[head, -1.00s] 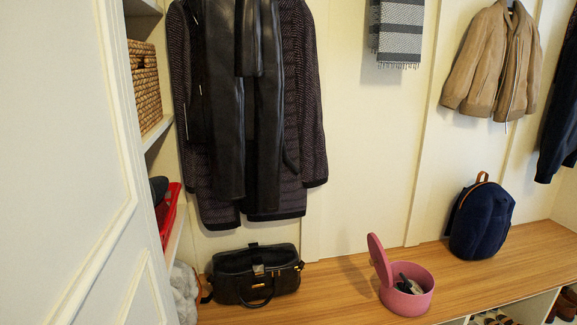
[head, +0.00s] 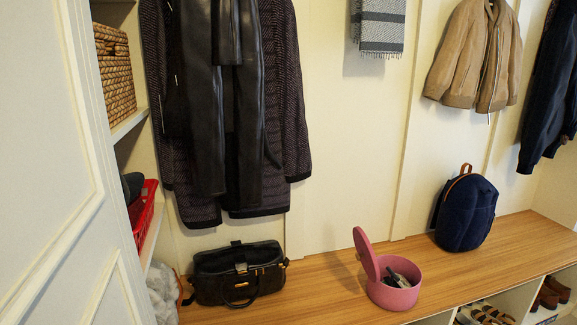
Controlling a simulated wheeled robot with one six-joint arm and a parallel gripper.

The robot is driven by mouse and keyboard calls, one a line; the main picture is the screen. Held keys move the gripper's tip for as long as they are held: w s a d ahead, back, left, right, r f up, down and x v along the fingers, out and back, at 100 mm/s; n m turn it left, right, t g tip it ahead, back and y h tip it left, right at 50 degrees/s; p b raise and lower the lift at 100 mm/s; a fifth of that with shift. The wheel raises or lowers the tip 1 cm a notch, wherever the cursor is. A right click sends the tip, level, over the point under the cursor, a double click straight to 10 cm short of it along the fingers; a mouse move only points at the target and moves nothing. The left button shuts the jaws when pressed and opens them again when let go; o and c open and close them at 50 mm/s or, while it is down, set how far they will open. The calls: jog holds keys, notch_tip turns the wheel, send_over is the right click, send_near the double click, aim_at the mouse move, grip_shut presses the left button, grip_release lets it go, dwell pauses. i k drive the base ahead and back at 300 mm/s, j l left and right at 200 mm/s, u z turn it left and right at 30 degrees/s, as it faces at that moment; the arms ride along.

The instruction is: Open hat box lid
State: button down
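The pink hat box (head: 393,294) is round and stands on the wooden bench, right of the middle in the head view. Its pink lid (head: 365,254) is tilted up steeply at the left side of the box, so the box is open. Some dark and grey items (head: 397,279) show inside; I cannot tell what they are. My gripper is not in view.
The wooden bench (head: 320,290) has free room around the box. A black handbag (head: 238,273) stands to its left, a navy backpack (head: 466,212) to its right. A white door panel (head: 45,160) fills the left edge. Coats hang above; shoes (head: 485,313) sit in cubbies below.

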aim_at(365, 254)
jog(key=k+l, duration=0.15)
jog(key=l, duration=0.15)
jog(key=i+j, duration=0.15)
jog(key=i, duration=0.45)
jog(key=i+j+u, duration=0.1)
jog(key=i, duration=0.55)
